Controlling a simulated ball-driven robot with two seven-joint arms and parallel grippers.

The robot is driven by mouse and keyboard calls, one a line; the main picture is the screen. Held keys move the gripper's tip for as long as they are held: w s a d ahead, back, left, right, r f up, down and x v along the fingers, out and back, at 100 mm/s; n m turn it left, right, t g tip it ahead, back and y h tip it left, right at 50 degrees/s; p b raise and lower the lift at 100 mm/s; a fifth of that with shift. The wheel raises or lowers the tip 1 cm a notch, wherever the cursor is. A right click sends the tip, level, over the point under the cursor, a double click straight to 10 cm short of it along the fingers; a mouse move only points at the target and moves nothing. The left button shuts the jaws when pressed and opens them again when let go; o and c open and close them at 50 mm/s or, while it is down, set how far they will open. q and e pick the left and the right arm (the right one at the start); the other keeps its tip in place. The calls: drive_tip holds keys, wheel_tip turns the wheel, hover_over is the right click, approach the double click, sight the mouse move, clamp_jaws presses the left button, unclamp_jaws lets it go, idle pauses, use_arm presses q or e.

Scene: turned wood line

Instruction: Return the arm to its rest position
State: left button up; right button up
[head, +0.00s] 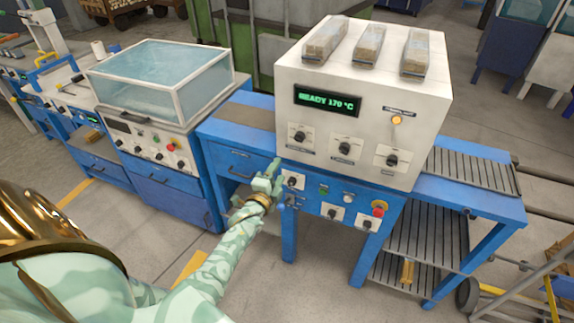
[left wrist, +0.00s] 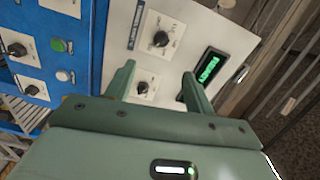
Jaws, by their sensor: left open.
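My left arm, pale green with a camouflage pattern, reaches in from the lower left of the head view. Its gripper (head: 268,177) is in front of the blue bench at the left edge of the white machine, close to a black knob (head: 292,181) on the blue panel; contact cannot be told. In the left wrist view the gripper (left wrist: 160,78) has its two green fingers apart with nothing between them. Behind them are the white panel with black knobs (left wrist: 161,39) and the green display (left wrist: 208,68). My right gripper is not in view.
The white machine (head: 364,140) reads "READY 170 °C" and bears several wrapped bundles on top. A red emergency button (head: 379,207) sits low on its panel. A clear-covered machine (head: 165,75) stands to the left. Bare floor (head: 325,280) lies before the blue bench.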

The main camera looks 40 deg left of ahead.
use_arm(q)
drive_tip(key=shift+s+d+r, duration=0.1)
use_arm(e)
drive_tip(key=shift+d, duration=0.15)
